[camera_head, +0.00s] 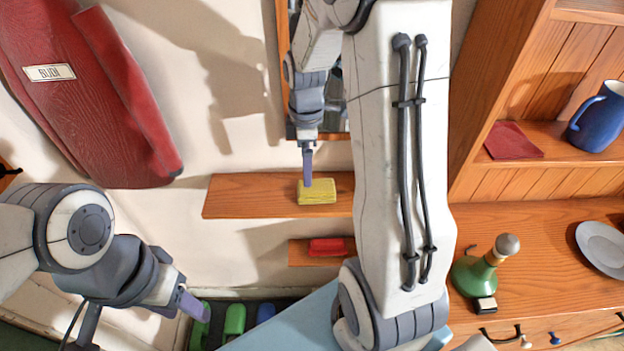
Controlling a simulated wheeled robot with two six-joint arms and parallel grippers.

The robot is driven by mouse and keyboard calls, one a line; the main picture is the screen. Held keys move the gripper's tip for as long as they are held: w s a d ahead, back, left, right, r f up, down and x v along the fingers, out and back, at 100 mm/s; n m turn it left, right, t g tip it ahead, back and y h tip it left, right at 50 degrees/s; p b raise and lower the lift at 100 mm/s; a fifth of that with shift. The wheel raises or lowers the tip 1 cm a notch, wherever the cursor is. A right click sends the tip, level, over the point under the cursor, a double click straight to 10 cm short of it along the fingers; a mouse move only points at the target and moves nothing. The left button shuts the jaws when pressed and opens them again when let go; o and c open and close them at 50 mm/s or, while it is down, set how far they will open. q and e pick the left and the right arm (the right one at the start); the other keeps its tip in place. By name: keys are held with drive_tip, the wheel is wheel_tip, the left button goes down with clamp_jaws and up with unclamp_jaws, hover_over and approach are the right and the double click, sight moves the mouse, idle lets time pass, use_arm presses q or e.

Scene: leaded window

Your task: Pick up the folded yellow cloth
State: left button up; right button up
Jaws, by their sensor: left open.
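The folded yellow cloth (320,197) lies on a wooden wall shelf (245,196), near the middle of the view. My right gripper (307,180) comes down from above, its finger overlapping the cloth's upper edge. It shows edge-on, so I cannot tell whether its jaws are apart or whether it touches the cloth. My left gripper (190,306) is open at the lower left, well away from the cloth, and nothing shows in it. My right arm hides the right end of the shelf.
A red cloth or sponge (327,246) lies on a smaller shelf below. A wooden dresser on the right holds a blue mug (597,118), a red cloth (513,141), a green bottle (476,272) and a grey plate (603,247). A red garment (90,110) hangs upper left.

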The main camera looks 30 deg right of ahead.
sight(315, 187)
drive_tip(key=shift+w+d+f, duration=0.1)
drive_tip(key=shift+d+f, duration=0.2)
drive_tip(key=shift+d, duration=0.3)
drive_tip(key=shift+d+f, duration=0.25)
drive_tip(key=shift+d, duration=0.3)
wheel_tip(315, 187, down, 4)
drive_tip(key=shift+r+p, duration=0.15)
drive_tip(key=shift+p, duration=0.45)
drive_tip(key=shift+f, duration=0.35)
drive_tip(key=shift+f+p, duration=0.4)
drive_tip(key=shift+f, duration=0.05)
wheel_tip(315, 187, down, 3)
drive_tip(key=shift+w+d+f+p, duration=0.1)
drive_tip(key=shift+f+p, duration=0.05)
drive_tip(key=shift+p, duration=0.7)
drive_tip(key=shift+f, duration=0.65)
drive_tip(key=c, duration=1.4)
wheel_tip(315, 187, up, 9)
drive_tip(key=b, duration=0.2)
drive_tip(key=shift+w+b, duration=0.1)
drive_tip(key=shift+b, duration=0.2)
drive_tip(key=shift+r, duration=0.6)
